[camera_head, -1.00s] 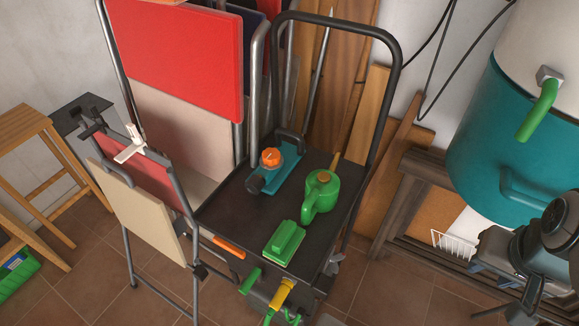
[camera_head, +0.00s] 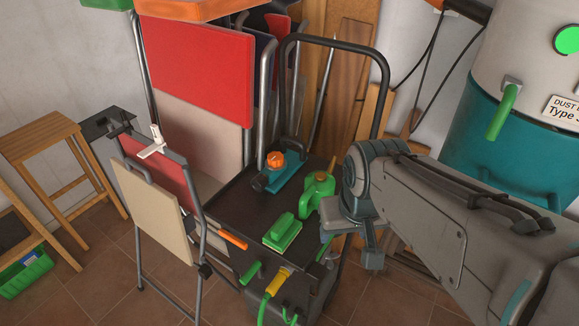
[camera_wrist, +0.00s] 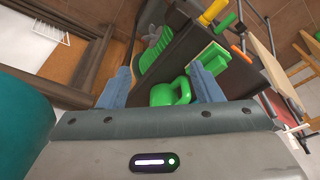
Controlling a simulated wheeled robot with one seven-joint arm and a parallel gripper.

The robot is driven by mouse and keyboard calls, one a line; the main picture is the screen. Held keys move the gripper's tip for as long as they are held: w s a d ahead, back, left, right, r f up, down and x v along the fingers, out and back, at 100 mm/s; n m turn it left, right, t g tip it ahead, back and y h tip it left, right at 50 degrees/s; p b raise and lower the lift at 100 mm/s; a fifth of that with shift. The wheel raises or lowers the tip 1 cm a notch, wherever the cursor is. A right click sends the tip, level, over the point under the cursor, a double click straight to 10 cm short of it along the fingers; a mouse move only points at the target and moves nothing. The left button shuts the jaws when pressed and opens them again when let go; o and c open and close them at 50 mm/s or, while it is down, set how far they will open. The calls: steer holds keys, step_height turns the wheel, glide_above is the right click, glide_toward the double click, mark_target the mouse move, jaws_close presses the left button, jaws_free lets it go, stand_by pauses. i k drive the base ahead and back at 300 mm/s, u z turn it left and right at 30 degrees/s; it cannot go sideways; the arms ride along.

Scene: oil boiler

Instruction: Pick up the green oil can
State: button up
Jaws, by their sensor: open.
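The green oil can (camera_head: 316,190) stands upright on the black cart top, near its right edge. In the head view, my gripper (camera_head: 350,238) is just to the right of the can, and my wrist partly hides the can's right side. In the wrist view, the can's body and looped handle (camera_wrist: 172,93) show between the two blue-grey fingers of my gripper (camera_wrist: 160,72), close to the palm edge, which hides part of it. The jaws are open. I cannot tell whether a finger touches the can.
The black cart (camera_head: 235,205) also holds a green brush-like block (camera_head: 282,234) and a teal tool with an orange knob (camera_head: 276,160). The cart's tubular handle (camera_head: 384,90) rises behind. A folding chair (camera_head: 152,205) stands left. A teal-and-white tank (camera_head: 515,130) is right.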

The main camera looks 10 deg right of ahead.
mark_target(318, 183)
steer(key=z, duration=2.85)
steer(key=k, duration=0.95)
steer(key=u, duration=1.85)
steer(key=i, duration=0.5)
steer(key=u, duration=0.05)
